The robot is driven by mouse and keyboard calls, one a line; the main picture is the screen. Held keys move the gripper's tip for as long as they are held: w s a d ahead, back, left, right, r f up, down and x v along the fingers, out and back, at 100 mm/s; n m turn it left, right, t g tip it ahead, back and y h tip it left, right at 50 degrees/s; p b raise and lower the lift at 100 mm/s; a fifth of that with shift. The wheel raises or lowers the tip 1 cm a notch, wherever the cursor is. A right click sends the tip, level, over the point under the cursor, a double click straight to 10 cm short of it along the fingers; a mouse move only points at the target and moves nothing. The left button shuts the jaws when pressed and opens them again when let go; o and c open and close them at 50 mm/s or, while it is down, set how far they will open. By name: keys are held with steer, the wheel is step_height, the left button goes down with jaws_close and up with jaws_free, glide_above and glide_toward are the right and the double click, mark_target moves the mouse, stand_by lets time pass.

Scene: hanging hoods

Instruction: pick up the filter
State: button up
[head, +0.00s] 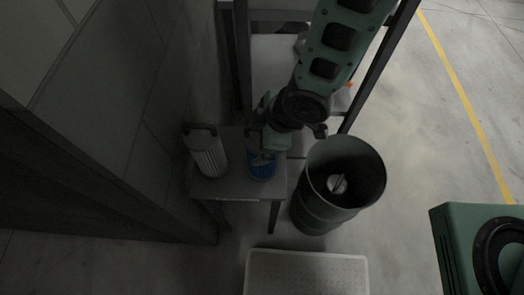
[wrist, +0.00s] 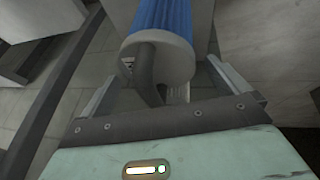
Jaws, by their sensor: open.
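A blue pleated filter (head: 262,168) with a pale end cap stands on a small grey table, partly hidden under my gripper (head: 268,138). In the wrist view the blue filter (wrist: 165,18) shows its round cap and a dark grey loop handle. My gripper (wrist: 163,68) is open, with one finger on each side of the cap and handle. I cannot tell whether a finger touches it. A second filter (head: 208,158), white and pleated with a dark handle on top, stands on the same table to the left, apart from my gripper.
The small table (head: 238,190) stands close to a dark wall (head: 150,110). A dark open barrel (head: 312,208) with a pale object (head: 337,184) inside stands to the right. A perforated white tray (head: 306,275) lies in front. A dark frame (head: 243,60) rises behind.

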steer(key=c, duration=1.1)
steer(key=shift+r, duration=0.1)
